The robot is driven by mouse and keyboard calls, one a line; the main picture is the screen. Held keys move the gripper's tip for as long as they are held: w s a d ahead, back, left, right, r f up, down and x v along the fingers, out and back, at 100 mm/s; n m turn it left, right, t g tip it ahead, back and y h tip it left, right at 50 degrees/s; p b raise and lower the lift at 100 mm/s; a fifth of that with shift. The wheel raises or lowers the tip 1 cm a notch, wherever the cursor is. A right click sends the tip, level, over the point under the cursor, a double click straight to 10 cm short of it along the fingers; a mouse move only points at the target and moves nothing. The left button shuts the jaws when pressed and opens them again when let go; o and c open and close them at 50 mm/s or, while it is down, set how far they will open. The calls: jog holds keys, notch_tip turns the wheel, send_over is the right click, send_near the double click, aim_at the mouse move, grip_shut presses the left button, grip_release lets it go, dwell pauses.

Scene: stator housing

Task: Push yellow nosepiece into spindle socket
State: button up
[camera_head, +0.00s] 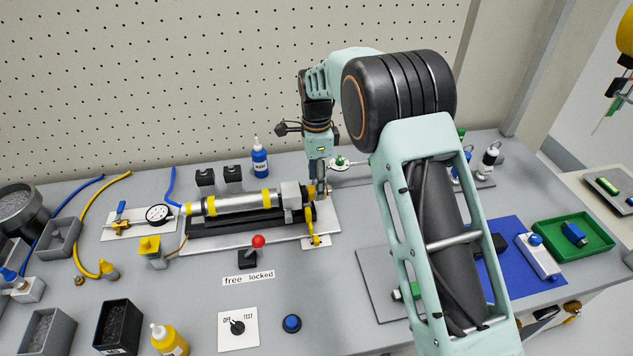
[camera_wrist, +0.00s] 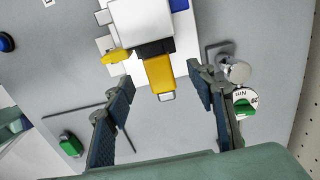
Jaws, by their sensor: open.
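The silver spindle assembly (camera_head: 235,203) with yellow bands lies in a black cradle on a pale plate. A light grey block (camera_head: 291,191) is at its right end; it shows at the top of the wrist view (camera_wrist: 143,20). In the wrist view the yellow nosepiece (camera_wrist: 160,76) sticks out from a black collar (camera_wrist: 153,48) on this block, a small pale tip at its outer end. How deep it sits in the socket is hidden. My gripper (camera_wrist: 160,78) is open, its fingers apart on both sides of the nosepiece. In the head view my gripper (camera_head: 321,190) is at the spindle's right end.
A yellow clamp-like part (camera_head: 317,237) stands at the plate's front right. A red-knobbed lever (camera_head: 258,243) is in front of the cradle. A blue bottle (camera_head: 260,158) stands behind. A round dial with a green part (camera_wrist: 243,103) lies close to one finger in the wrist view.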

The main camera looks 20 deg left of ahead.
jog(key=shift+r+p, duration=0.8)
jog(key=shift+r, duration=0.7)
jog(key=shift+r, duration=0.1)
jog(key=shift+r, duration=0.1)
notch_tip(320, 180, up, 12)
dwell(1.0)
